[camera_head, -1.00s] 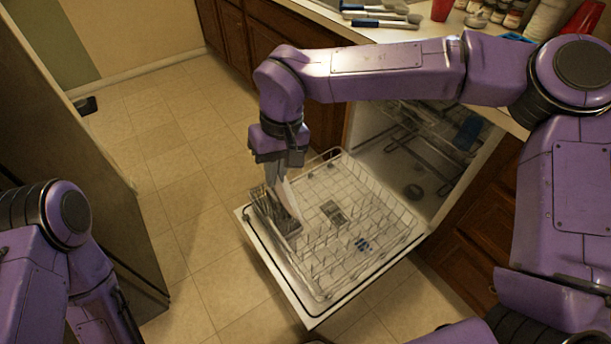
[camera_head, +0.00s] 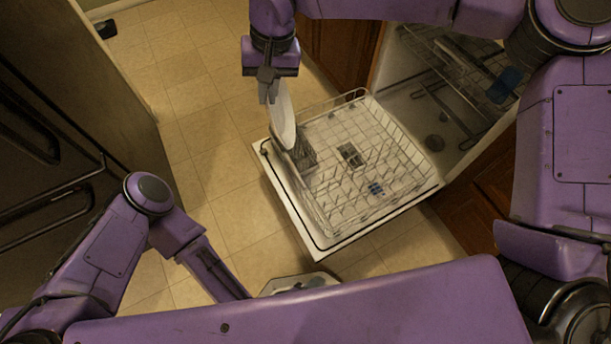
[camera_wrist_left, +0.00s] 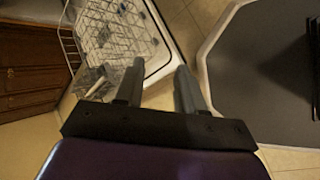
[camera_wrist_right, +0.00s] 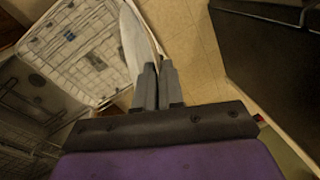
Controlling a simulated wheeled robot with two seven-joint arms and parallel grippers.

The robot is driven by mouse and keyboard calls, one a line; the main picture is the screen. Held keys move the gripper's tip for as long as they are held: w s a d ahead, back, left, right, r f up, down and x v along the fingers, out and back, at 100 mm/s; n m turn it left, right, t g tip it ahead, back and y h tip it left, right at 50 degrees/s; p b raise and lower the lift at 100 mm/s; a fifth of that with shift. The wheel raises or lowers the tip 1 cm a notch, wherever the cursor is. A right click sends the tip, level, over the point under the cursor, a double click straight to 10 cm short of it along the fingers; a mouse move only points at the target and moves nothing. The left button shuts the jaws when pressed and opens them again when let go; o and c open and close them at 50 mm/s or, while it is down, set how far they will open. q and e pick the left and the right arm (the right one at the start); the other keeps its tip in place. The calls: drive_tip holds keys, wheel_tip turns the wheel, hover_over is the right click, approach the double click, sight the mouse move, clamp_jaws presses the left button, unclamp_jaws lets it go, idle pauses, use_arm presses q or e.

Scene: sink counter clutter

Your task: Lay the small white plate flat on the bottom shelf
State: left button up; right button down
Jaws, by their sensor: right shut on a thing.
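The small white plate (camera_head: 283,118) hangs edge-on below my right gripper (camera_head: 269,90). It is tilted nearly upright at the left side of the pulled-out bottom dishwasher rack (camera_head: 350,180). My right gripper is shut on the plate's edge. The right wrist view shows the plate (camera_wrist_right: 134,42) as a pale narrow oval beyond the shut fingers (camera_wrist_right: 158,68), beside the rack (camera_wrist_right: 72,45). Whether the plate touches the rack or its basket is not clear. My left gripper (camera_wrist_left: 160,88) is open and empty in the left wrist view; in the head view it is hidden behind my own body.
A grey cutlery basket (camera_head: 296,150) stands at the rack's left end, close to the plate. The open dishwasher door (camera_head: 310,245) lies under the rack. The upper rack (camera_head: 450,65) is inside the dishwasher at right. Tiled floor is clear at left; a dark appliance stands further left.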

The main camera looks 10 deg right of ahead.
use_arm(q)
drive_tip(key=w+d+r+n+t, duration=0.8)
drive_tip(key=w+r+n, duration=0.3)
drive_tip(key=w+n, duration=0.15)
drive_tip(key=n+t+y, duration=0.5)
drive_tip(key=n+y, duration=0.3)
drive_tip(key=n, duration=1.1)
approach(289, 125)
drive_tip(key=s+d, duration=0.1)
drive_tip(key=s, duration=0.5)
drive_tip(key=shift+n+y, duration=0.3)
drive_tip(key=shift+n, duration=0.55)
drive_tip(key=w, duration=0.4)
drive_tip(key=w+a, duration=0.1)
drive_tip(key=w, duration=0.7)
drive_tip(key=shift+w+a+r, duration=0.15)
drive_tip(key=shift+a, duration=0.05)
